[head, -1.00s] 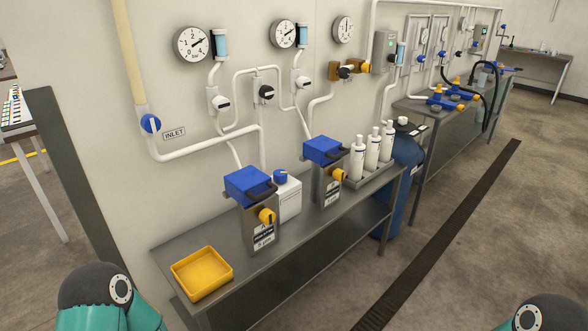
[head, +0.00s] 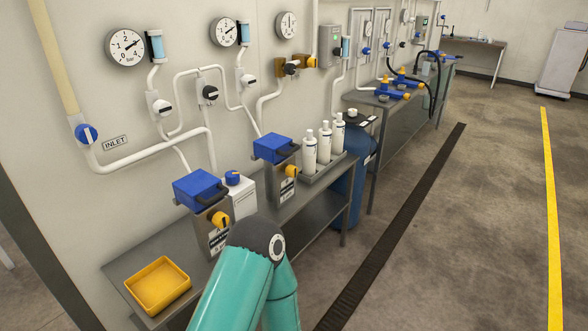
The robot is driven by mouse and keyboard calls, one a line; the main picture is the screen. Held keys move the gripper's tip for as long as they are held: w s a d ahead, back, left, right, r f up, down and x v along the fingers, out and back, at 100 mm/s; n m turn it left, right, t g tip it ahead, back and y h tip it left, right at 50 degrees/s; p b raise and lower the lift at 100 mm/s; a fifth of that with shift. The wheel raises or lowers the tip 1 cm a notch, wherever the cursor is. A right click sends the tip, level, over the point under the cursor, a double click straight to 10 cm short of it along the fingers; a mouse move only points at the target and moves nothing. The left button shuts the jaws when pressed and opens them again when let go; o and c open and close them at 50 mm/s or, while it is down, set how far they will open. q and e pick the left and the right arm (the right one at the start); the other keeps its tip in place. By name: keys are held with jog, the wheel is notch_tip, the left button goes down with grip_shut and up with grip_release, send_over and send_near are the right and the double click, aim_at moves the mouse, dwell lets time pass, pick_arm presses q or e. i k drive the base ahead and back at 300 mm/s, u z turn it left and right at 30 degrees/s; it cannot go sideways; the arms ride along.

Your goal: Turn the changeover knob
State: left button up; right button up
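Several knobs show in the head view, and I cannot tell for sure which is the changeover knob. A black knob with a white bar (head: 209,94) sits on the wall pipes between two white-handled valves (head: 162,107) (head: 247,80). Two yellow knobs (head: 221,219) (head: 291,171) are on the fronts of the grey, blue-topped units on the bench. A blue knob (head: 87,133) is on the inlet pipe. One of my teal arms rises from the bottom centre, in front of the bench. Neither gripper is in view.
A yellow tray (head: 158,285) lies at the near end of the steel bench (head: 122,267). White bottles (head: 324,144) stand in a rack, with a blue tank (head: 350,185) beyond. Round gauges (head: 126,47) hang above the pipes. The floor to the right is clear.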

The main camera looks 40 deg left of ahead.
aim_at(233, 176)
jog(key=z, duration=0.45)
jog(key=i, duration=3.65)
jog(key=u, duration=2.55)
jog(key=i, duration=0.25)
jog(key=u, duration=1.95)
